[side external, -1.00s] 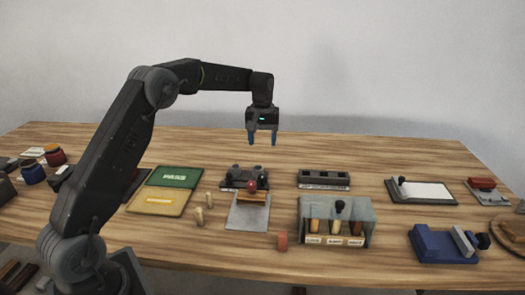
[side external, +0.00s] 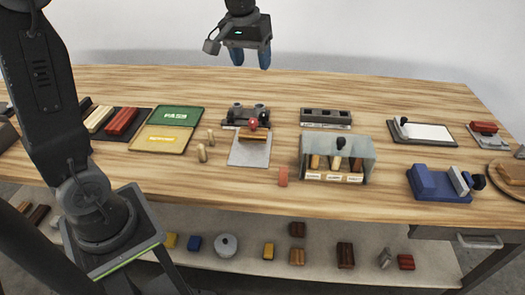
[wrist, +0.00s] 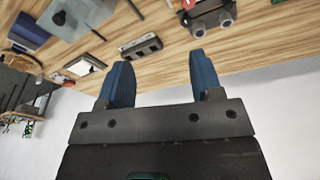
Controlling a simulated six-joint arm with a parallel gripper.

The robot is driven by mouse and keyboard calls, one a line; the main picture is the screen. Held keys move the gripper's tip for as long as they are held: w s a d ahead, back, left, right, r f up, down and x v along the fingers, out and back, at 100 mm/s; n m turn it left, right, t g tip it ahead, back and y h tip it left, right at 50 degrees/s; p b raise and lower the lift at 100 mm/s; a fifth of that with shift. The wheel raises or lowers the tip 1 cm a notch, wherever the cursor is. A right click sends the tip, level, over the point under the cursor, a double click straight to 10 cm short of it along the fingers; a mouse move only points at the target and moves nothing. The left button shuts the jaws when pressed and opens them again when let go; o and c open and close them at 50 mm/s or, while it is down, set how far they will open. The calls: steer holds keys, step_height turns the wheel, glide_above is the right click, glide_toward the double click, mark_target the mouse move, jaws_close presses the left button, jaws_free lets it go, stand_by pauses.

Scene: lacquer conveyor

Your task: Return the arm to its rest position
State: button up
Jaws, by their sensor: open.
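My gripper (side external: 250,56) hangs above the back part of the table in the side external view, well clear of everything on it. Its two blue fingers point down and are apart, with nothing between them. In the wrist view the open fingers (wrist: 161,82) also show, with the wooden table beyond them and the grey wall behind. The top of my wrist is cut off by the upper edge of the side external view.
The table (side external: 400,95) holds a green and yellow board (side external: 172,116), a grey bin (side external: 368,160), a blue block-like fixture (side external: 430,183) and a clipboard (side external: 425,133). A shelf below (side external: 330,240) carries several small items. The table's back strip is clear.

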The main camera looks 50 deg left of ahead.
steer(key=s+d+f+m+t, duration=0.1)
steer(key=s+d, duration=0.3)
steer(key=s, duration=0.6)
steer(key=s+d+f+m+t, duration=0.2)
steer(key=s+d+m, duration=0.2)
steer(key=s, duration=0.7)
